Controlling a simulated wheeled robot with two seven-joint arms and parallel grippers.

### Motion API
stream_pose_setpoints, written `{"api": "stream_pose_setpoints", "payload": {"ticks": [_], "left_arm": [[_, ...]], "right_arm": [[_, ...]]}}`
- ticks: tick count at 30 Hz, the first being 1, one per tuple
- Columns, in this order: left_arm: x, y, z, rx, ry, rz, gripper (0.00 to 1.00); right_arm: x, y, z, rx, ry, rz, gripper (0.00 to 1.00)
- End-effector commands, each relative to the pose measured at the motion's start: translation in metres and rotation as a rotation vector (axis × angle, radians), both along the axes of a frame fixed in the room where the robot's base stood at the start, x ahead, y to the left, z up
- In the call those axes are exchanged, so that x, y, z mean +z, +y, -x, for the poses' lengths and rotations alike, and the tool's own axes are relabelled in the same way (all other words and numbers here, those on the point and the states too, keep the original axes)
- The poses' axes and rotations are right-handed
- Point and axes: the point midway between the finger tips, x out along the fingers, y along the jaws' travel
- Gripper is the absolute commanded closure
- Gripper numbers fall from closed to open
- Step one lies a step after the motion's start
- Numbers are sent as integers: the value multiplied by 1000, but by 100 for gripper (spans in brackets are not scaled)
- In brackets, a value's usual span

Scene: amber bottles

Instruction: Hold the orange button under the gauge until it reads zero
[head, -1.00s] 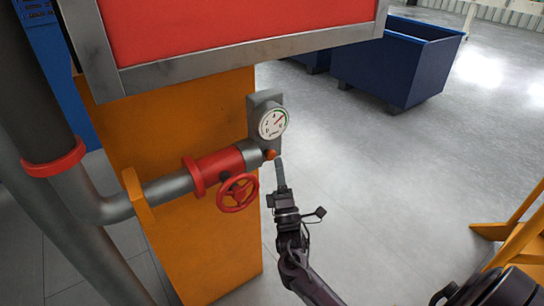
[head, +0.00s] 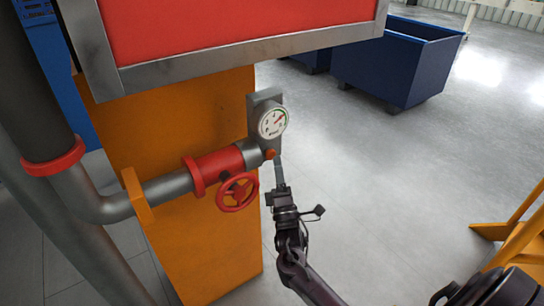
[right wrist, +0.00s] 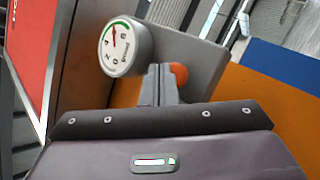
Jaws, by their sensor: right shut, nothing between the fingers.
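The round white gauge (head: 272,123) sits on a grey plate at the end of the pipe. It also shows in the right wrist view (right wrist: 125,46), with a green arc and a red needle standing off among the marks; its exact reading is too small to tell. The orange button (head: 270,154) is just below the gauge, and in the right wrist view (right wrist: 180,74) it is partly hidden behind my fingers. My right gripper (head: 278,160) is shut and empty, its tips right at the button; I cannot tell whether they touch. My left gripper is not in view.
A red valve wheel (head: 237,192) and a red pipe collar (head: 216,167) are left of the button, in front of an orange column (head: 215,255). A red panel with a metal frame (head: 240,48) overhangs above.

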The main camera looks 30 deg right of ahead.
Motion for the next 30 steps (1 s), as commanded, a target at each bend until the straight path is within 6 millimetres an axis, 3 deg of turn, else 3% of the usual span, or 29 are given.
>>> {"api": "stream_pose_setpoints", "payload": {"ticks": [30], "left_arm": [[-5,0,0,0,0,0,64]], "right_arm": [[0,1,-10,0,0,0,100]]}}
